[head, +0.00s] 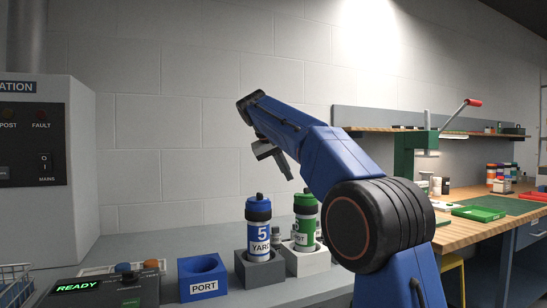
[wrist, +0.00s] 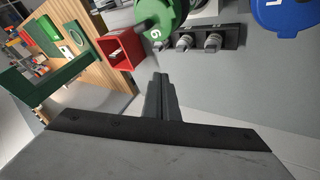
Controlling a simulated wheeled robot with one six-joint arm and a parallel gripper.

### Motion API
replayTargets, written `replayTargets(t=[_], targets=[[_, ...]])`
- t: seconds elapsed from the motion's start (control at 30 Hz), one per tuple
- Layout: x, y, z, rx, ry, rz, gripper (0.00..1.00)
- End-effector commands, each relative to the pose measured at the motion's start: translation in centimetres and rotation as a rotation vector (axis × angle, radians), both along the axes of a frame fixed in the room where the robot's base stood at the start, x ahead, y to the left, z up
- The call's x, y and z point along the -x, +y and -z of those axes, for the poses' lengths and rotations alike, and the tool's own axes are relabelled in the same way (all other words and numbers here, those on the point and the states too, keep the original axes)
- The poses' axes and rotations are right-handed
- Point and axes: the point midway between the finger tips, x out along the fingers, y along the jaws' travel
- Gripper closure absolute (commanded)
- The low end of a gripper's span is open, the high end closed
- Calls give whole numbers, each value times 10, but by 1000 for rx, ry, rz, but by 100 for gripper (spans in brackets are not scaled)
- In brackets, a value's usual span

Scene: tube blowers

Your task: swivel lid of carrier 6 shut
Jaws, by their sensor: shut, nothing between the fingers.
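In the wrist view a green round piece (wrist: 160,16) with a white digit, seemingly 6, is at the top edge, partly cut off. How its lid sits cannot be told. My gripper (head: 289,176) is shut and empty, pointing down above the green carrier in the head view. Its closed fingers show in the wrist view (wrist: 161,88), apart from the green piece.
A blue carrier (head: 258,225) marked 5 YARD stands in a grey block beside the green one. Left are a blue PORT block (head: 203,278) with a round hole and a READY console (head: 105,290). A red open box (wrist: 122,50) and dark fittings rack (wrist: 212,38) lie beyond my fingers.

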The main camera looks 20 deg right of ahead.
Motion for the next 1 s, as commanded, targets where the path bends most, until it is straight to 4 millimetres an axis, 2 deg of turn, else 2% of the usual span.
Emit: replayTargets(t=[0.4,0.7,0.87,1.0], targets=[[-15,26,-38,-2,-2,0,100],[-21,34,-53,0,-1,1,100],[-21,35,-56,-4,1,-2,100],[-17,23,-54,-46,35,-39,100]])
